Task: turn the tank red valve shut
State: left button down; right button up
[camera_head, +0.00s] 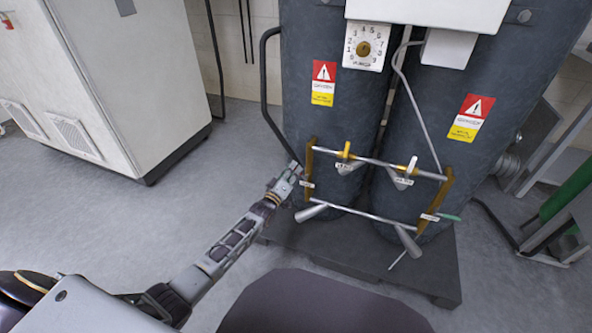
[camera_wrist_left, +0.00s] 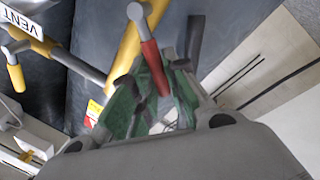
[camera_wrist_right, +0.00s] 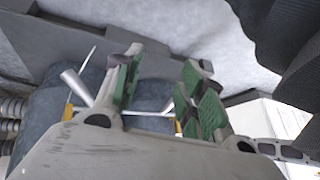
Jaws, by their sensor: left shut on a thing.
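The red valve handle (camera_wrist_left: 153,68) hangs from a grey pipe stub in the left wrist view. My left gripper (camera_wrist_left: 160,100) is shut on it, with the green finger pads on either side of the red lever. In the head view my left gripper (camera_head: 290,180) reaches the left end of the pipe frame, and I cannot make out the red valve there. My right gripper (camera_wrist_right: 160,85) is open and empty, its green pads well apart. It is not in the head view.
Two dark tanks (camera_head: 325,120) stand on a dark pallet (camera_head: 340,245). Yellow valves (camera_head: 345,150) sit on the upper pipe, and a green lever (camera_head: 448,217) is at the right. A black hose (camera_head: 265,90) curves beside the left tank. A white cabinet (camera_head: 110,70) stands left; floor before it is clear.

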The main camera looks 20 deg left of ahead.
pick_arm(q)
jog(key=shift+a+f+n+t+y+b, duration=0.25)
jog(key=shift+f+n+b, duration=0.45)
jog(key=shift+n, duration=0.95)
jog(key=shift+a+f+n+y+b, duration=0.25)
jog(key=shift+f+n+y+b, duration=0.45)
jog(key=shift+n, duration=1)
jog(key=shift+a+f+n+t+y+b, duration=0.2)
jog(key=shift+f+n+b, duration=0.55)
jog(key=shift+n, duration=0.9)
pick_arm(e)
jog(key=shift+t+y, duration=0.4)
jog(key=shift+t, duration=0.1)
jog(key=shift+w+a+f, duration=0.1)
jog(key=shift+a+f, duration=0.05)
jog(key=shift+f, duration=0.75)
jog(key=shift+a+f, duration=0.2)
jog(key=shift+f, duration=0.75)
jog(key=shift+w+a+f, duration=0.1)
jog(key=shift+a+f, duration=0.05)
jog(key=shift+f, duration=0.75)
pick_arm(q)
jog(key=shift+f, duration=0.15)
jog(key=c, duration=1.4)
grip_release()
pick_arm(e)
jog(key=shift+s, duration=0.1)
pick_arm(q)
jog(key=shift+s, duration=0.2)
